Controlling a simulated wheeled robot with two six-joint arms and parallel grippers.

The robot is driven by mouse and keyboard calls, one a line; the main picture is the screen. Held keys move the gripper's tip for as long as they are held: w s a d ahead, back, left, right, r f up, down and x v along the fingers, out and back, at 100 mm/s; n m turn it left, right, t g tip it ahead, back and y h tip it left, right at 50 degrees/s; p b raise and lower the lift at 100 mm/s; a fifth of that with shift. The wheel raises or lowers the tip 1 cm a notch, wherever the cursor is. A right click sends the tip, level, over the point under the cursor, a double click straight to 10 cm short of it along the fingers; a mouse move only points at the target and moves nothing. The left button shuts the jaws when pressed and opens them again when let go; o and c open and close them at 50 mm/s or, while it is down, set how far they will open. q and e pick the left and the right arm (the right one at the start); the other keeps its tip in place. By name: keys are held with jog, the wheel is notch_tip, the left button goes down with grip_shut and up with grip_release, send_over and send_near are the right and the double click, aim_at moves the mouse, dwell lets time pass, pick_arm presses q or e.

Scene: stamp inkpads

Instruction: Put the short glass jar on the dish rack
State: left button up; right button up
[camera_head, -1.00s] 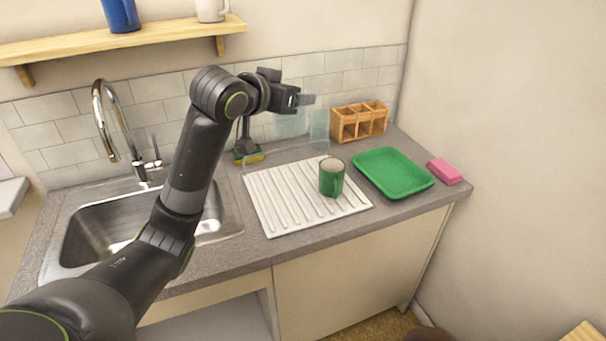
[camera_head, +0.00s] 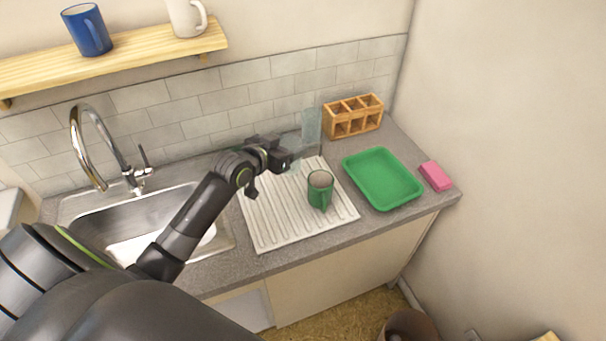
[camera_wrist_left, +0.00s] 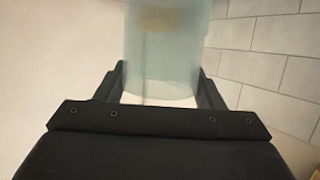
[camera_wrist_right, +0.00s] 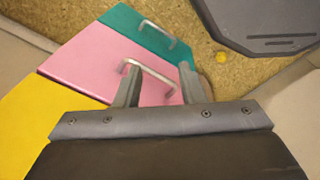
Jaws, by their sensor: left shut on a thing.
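The short glass jar (camera_wrist_left: 160,55) is pale, clear bluish glass and stands between the fingers of my left gripper (camera_wrist_left: 162,82) in the left wrist view. My left gripper (camera_head: 284,160) is shut on it in the head view, over the back edge of the dish rack; the jar is mostly hidden there. The dish rack (camera_head: 275,215) is a white ribbed board on the counter. I cannot tell whether the jar touches it. My right gripper (camera_wrist_right: 160,82) is open and empty in the right wrist view.
A green tray (camera_head: 383,180), wooden caddy (camera_head: 352,116) and pink sponge (camera_head: 435,176) lie right; the sink (camera_head: 140,215) and faucet (camera_head: 85,150) lie left. The rack's front left is clear.

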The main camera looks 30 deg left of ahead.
pick_arm(q)
jog(key=f, duration=0.5)
jog(key=shift+w+d+f, duration=0.1)
jog(key=shift+w, duration=0.2)
jog(key=shift+s+f, duration=0.35)
jog(key=shift+f, duration=0.15)
notch_tip(320, 180, down, 3)
jog(key=shift+w+r, duration=0.1)
jog(key=shift+r, duration=0.1)
jog(key=shift+w+f, duration=0.15)
jog(key=shift+f, duration=0.3)
jog(key=shift+r, duration=0.1)
jog(key=shift+f, duration=0.25)
jog(key=o, duration=0.8)
